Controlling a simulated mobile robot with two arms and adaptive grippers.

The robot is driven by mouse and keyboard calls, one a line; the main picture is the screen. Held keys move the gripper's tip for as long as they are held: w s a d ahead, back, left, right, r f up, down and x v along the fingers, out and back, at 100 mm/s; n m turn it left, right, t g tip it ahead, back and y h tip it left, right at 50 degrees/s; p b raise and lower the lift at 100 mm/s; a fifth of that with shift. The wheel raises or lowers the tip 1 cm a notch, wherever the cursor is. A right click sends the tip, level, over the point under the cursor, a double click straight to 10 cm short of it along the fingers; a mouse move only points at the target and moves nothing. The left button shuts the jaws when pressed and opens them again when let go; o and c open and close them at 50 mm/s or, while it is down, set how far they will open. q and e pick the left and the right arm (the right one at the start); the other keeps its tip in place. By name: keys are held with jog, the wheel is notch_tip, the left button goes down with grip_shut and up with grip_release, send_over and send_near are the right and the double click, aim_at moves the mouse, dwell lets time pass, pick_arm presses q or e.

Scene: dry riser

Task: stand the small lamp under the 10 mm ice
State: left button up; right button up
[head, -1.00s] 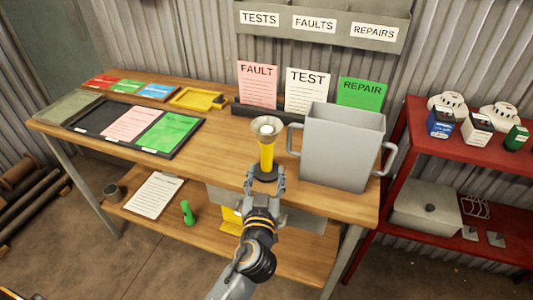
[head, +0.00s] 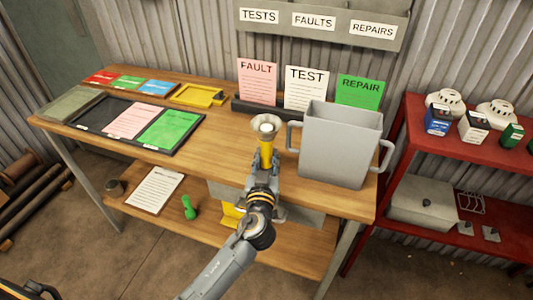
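The small lamp (head: 265,126) has a yellow body and a wide pale head. It stands upright on the wooden bench, just left of the grey two-handled container. My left gripper (head: 266,158) reaches it from the front, its fingers drawn in close around the lower yellow body; they look shut on it. The lamp's dark base is hidden behind the gripper. I see nothing I can make out as ice or marked 10 mm.
The tall grey container (head: 340,145) stands close on the right. A black tray (head: 92,121) with coloured sheets lies left, a yellow frame (head: 198,94) behind. Cards stand in a black holder (head: 262,107). A red shelf (head: 455,150) is at right. Bench between tray and lamp is clear.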

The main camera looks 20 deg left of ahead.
aim_at(266, 153)
pick_arm(q)
grip_shut()
jog(key=shift+r, duration=0.15)
jog(key=shift+r, duration=0.1)
jog(key=shift+r, duration=0.2)
notch_tip(266, 153, up, 2)
jog(key=shift+r, duration=0.15)
jog(key=s+a+r, duration=0.3)
jog(key=s+r, duration=0.7)
jog(key=s, duration=0.4)
jog(key=s+d+f+m+h, duration=0.1)
jog(key=s+f+m+h, duration=0.1)
jog(key=s+f, duration=0.6)
notch_tip(266, 153, down, 2)
jog(key=shift+f+h, duration=0.1)
jog(key=shift+h, duration=0.8)
